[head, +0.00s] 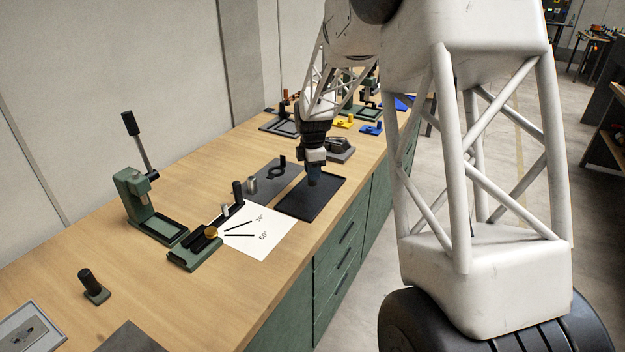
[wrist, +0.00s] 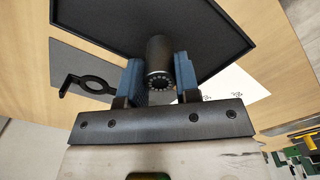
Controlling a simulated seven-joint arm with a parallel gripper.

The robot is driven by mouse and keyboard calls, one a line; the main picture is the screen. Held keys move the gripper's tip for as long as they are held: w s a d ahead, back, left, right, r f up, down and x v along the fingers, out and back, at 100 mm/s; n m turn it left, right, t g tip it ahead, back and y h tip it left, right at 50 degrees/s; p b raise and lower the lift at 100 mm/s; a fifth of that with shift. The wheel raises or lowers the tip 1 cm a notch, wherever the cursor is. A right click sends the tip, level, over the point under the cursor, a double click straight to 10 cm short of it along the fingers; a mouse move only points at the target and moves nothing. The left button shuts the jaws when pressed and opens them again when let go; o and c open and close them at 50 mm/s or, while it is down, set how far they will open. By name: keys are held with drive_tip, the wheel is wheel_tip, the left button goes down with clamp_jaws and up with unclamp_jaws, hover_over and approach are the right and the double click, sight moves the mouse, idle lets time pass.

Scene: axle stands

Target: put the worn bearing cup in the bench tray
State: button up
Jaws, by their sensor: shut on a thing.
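My gripper (head: 314,180) points down over the black bench tray (head: 325,207) in the head view. In the wrist view its two blue fingers (wrist: 159,72) are shut on a dark grey cylindrical piece, which I take to be the bearing cup (wrist: 158,50). A ring of small dots shows around its near end. I cannot tell its wear. The bench tray (wrist: 225,62) lies behind the held cup in the wrist view, with a low raised rim. The fingers hide the cup in the head view, and I cannot tell whether it touches the tray floor.
Left of the tray is a grey mat with a black ring holder (head: 276,172). A silver cylinder (head: 251,185) stands near it. A white angle sheet (head: 262,232) lies in front. A green press (head: 145,200) stands left.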

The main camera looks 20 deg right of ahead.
drive_tip(key=shift+f, duration=1.55)
drive_tip(key=shift+f, duration=0.15)
drive_tip(key=o, duration=1)
wheel_tip(320, 180, up, 12)
drive_tip(key=shift+r, duration=0.15)
drive_tip(key=shift+s, duration=0.15)
